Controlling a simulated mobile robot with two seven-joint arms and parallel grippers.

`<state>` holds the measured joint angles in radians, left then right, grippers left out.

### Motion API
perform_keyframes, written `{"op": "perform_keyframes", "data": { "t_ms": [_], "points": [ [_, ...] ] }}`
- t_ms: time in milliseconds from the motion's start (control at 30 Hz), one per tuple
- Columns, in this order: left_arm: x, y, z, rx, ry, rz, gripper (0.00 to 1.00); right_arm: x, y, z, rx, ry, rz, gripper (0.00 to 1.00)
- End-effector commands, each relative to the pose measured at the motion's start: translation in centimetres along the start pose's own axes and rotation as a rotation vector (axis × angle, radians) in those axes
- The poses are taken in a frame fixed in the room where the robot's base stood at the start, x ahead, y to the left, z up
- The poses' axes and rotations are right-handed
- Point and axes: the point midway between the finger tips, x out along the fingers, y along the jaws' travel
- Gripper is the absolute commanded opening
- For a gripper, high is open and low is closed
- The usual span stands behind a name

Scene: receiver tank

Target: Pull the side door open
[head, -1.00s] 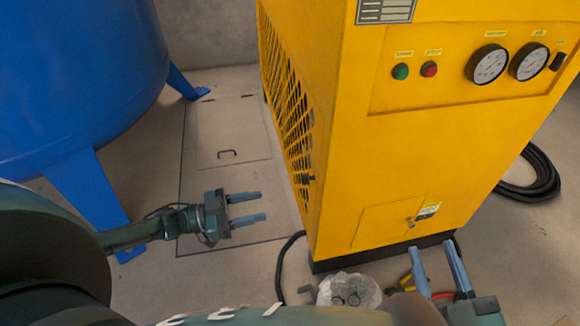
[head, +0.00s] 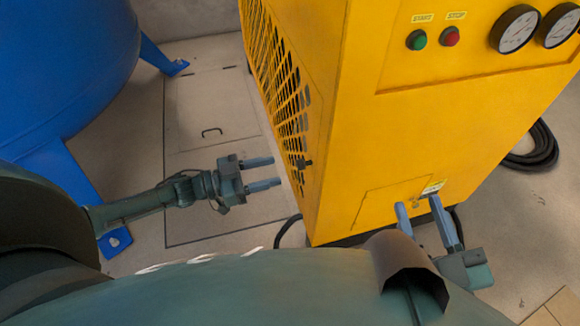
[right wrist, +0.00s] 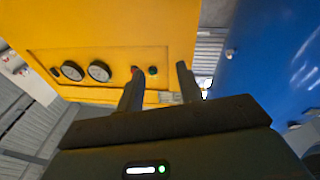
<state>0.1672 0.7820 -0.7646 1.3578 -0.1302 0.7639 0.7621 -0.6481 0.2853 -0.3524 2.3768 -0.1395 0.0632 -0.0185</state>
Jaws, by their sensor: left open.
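The yellow cabinet's side door (head: 283,85) is the slotted panel on its left side in the head view. It looks flush with the cabinet, shut. A small dark handle (head: 304,163) sits near its front edge. My left gripper (head: 277,172) is open and empty, its two fingers pointing right at the handle, with a small gap seen between fingertips and handle. My right gripper (head: 417,203) is in front of the cabinet's lower front, its fingers apart with nothing between them. The right wrist view shows those fingers (right wrist: 159,72) against the yellow front.
A floor hatch (head: 195,105) with a handle lies between tank and cabinet. A black hose coil (head: 535,150) lies at the right.

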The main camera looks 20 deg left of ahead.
Motion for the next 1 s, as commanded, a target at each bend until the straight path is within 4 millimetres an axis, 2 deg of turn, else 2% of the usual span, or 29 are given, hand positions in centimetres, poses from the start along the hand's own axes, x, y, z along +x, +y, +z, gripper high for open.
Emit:
{"op": "perform_keyframes", "data": {
  "t_ms": [33,100,333,733,1000],
  "points": [
    [1.2,0.0,0.1,0.001,0.005,0.002,0.46,0.0,-0.1,0.2,0.005,0.004,-0.001,0.36],
    [2.5,0.0,0.1,0.002,0.004,0.001,0.46,0.0,-0.1,0.3,0.012,0.007,-0.002,0.36],
    [5.4,0.0,0.0,0.001,0.002,0.000,0.46,0.1,-0.2,0.2,0.034,0.017,-0.005,0.36],
    [6.0,0.0,0.0,0.000,0.000,0.000,0.46,0.2,-0.2,-0.2,0.038,0.026,-0.005,0.36],
    [5.9,0.0,0.0,0.000,0.000,0.000,0.23,0.3,-0.2,-0.3,0.035,0.029,-0.006,0.36]
  ]
}}
